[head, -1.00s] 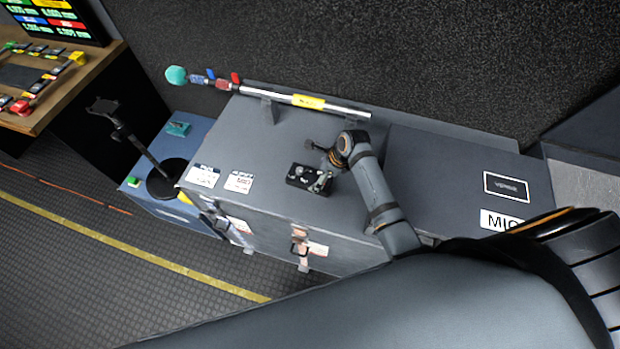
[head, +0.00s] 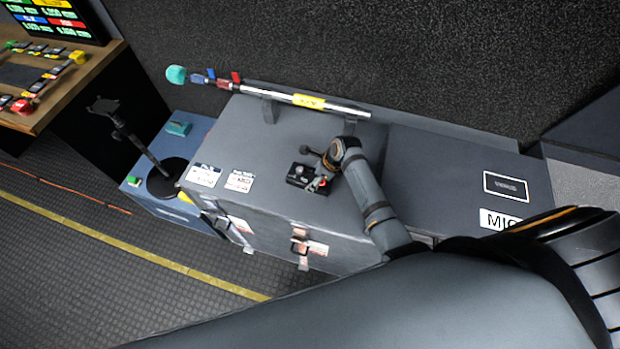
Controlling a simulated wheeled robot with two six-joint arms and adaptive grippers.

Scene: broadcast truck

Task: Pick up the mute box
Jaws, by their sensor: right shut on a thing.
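My wrist and the fingers partly hide that end of the box. I cannot tell whether the box touches the lid or is slightly raised. My left gripper is not in view.
A boom pole (head: 340,107) with a teal tip lies on brackets along the lid's back edge. A black stand (head: 140,148) is on a blue case at the left. A darker case (head: 440,165) adjoins at the right. The lid left of the box is mostly clear.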

